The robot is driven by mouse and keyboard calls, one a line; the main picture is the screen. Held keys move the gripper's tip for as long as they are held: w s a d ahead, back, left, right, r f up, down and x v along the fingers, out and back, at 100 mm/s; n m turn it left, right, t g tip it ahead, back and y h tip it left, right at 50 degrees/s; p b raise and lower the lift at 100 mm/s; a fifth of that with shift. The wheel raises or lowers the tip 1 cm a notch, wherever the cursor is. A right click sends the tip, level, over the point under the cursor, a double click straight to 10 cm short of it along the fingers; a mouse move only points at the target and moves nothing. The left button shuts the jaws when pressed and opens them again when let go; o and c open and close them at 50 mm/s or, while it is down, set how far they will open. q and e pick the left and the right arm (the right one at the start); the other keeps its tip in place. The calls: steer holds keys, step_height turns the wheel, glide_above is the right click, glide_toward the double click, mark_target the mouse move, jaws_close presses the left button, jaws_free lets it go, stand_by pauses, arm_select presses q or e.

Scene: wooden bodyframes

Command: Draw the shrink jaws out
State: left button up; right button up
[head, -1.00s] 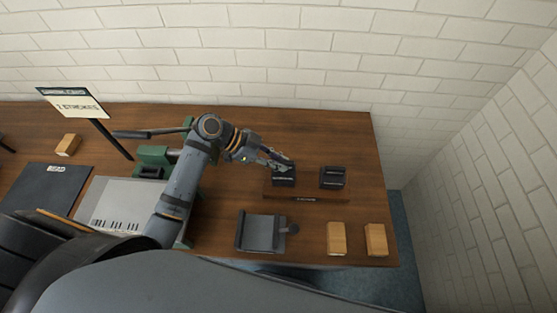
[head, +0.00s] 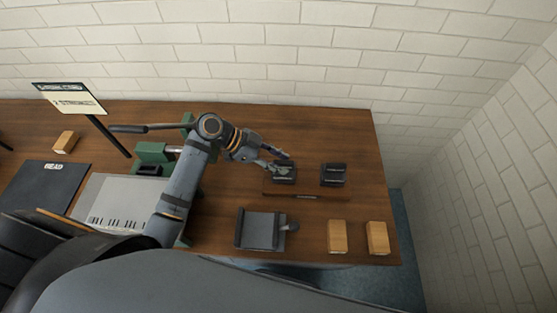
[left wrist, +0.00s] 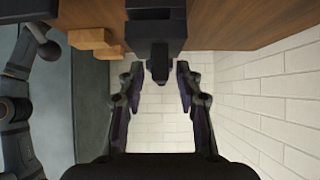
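Two dark jaw blocks sit at the back right of the wooden table in the head view, a left one (head: 284,173) and a right one (head: 333,175). I cannot tell which is the shrink jaw by its label. My left gripper (head: 278,160) is at the left block. In the left wrist view my left gripper (left wrist: 157,80) has its fingers spread, with clear gaps on both sides. A dark block (left wrist: 155,28) lies just ahead of it, its narrow tab (left wrist: 158,66) between the fingertips without visible contact. My right gripper is not in view.
A grey plate fixture with a knob (head: 262,230) and two wooden blocks (head: 337,237) (head: 377,238) lie near the front edge. A green machine (head: 152,156) with a lever stands left of my arm. A sign (head: 72,102) stands further left.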

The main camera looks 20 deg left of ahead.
arm_select(q)
steer(key=shift+a+f, duration=0.1)
steer(key=shift+f, duration=0.1)
step_height(320, 180, up, 10)
steer(key=shift+r, duration=0.15)
stand_by(0.4)
stand_by(0.8)
